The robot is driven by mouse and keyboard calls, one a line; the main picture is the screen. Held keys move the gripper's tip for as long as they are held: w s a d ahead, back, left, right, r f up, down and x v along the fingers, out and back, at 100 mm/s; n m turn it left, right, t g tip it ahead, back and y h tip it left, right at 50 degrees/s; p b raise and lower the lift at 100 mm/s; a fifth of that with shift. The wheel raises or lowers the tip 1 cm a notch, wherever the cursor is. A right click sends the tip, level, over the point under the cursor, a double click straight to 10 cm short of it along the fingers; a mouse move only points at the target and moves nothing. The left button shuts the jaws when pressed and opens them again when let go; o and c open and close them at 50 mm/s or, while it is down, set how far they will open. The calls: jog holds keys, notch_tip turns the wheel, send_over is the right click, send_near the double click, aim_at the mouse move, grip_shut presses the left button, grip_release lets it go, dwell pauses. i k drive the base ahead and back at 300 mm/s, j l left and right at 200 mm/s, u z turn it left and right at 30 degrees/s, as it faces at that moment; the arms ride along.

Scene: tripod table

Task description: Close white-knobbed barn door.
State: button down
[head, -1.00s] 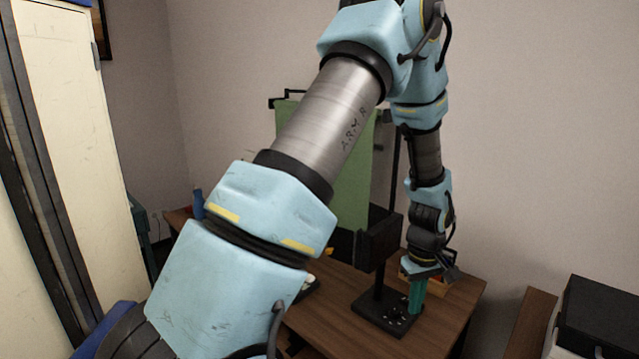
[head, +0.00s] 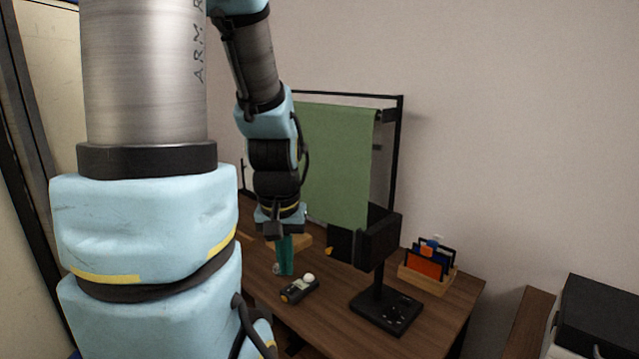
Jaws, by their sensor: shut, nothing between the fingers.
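A black box-like head (head: 379,241) stands on a post above a flat black base (head: 387,311) on the wooden table. A dark flat panel (head: 341,243) shows at its left side and may be a barn door; its hinge is not clear. No white knob can be made out on the head; its front may face away. My gripper (head: 286,262), with teal fingers, points down over the table to the left of the head. It is shut and empty, apart from the head and panel.
A dark and yellow device (head: 297,291) with a white ball lies in front of my gripper. A wooden organizer (head: 428,277) stands at the right. A green cloth (head: 335,160) hangs on a black frame behind. Table (head: 340,325) in front of the base is clear.

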aim_at(375, 213)
jog(key=i+j, duration=0.2)
jog(key=i, duration=0.25)
jog(key=i+j+z, duration=0.1)
jog(key=i+j, duration=0.15)
jog(key=i, duration=0.25)
